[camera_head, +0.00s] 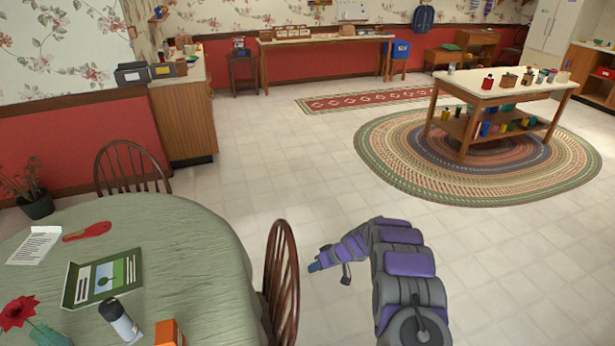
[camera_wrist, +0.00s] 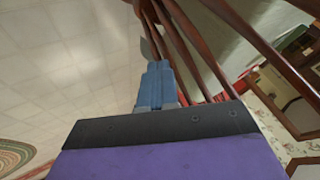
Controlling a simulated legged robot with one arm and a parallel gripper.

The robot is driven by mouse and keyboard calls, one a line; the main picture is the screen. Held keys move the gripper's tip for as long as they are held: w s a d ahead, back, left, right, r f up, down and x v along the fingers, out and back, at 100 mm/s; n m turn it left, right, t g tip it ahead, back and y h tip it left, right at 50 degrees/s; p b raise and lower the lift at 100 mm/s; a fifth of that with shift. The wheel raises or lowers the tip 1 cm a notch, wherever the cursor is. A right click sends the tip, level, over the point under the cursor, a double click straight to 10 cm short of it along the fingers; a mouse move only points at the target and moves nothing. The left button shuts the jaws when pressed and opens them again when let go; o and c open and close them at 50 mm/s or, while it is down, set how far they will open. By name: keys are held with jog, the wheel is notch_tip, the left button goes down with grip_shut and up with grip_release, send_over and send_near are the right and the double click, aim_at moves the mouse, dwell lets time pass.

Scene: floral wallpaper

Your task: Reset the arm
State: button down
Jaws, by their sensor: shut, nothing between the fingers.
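My gripper (camera_head: 315,267) is at the end of my purple and grey arm, out over the tiled floor to the right of a wooden chair. In the wrist view my gripper (camera_wrist: 158,70) shows as blue fingers closed together with nothing between them. The brown spindles of the chair (camera_head: 282,270) are close to the fingertips. In the wrist view the chair (camera_wrist: 190,60) fills the upper right; I cannot tell whether the fingers touch it.
A round table (camera_head: 190,255) with a green cloth stands at the left, holding a card, a bottle and an orange box. A second chair (camera_head: 130,168) is behind it. A white-topped table (camera_head: 490,88) stands on a braided oval rug (camera_head: 400,170). Open floor lies between.

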jog(key=s+r+m+g+h, duration=0.1)
jog(key=s+r, duration=0.8)
jog(key=r, duration=0.4)
jog(key=s+r+m+g+h, duration=0.1)
jog(key=s+r+g, duration=0.1)
jog(key=s+r, duration=0.9)
jog(key=s+d+r+m+h, duration=0.1)
jog(key=s+d+r+h, duration=0.1)
jog(key=s, duration=0.8)
jog(key=s+d+r+m+h, duration=0.2)
jog(key=s+d+r, duration=0.2)
jog(key=s, duration=0.7)
jog(key=s+d+r+m+h, duration=0.1)
jog(key=s+d+r, duration=0.3)
jog(key=s, duration=0.7)
jog(key=shift+d+m+g+h, duration=0.3)
jog(key=shift+g+h, duration=0.1)
jog(key=shift+r, duration=0.1)
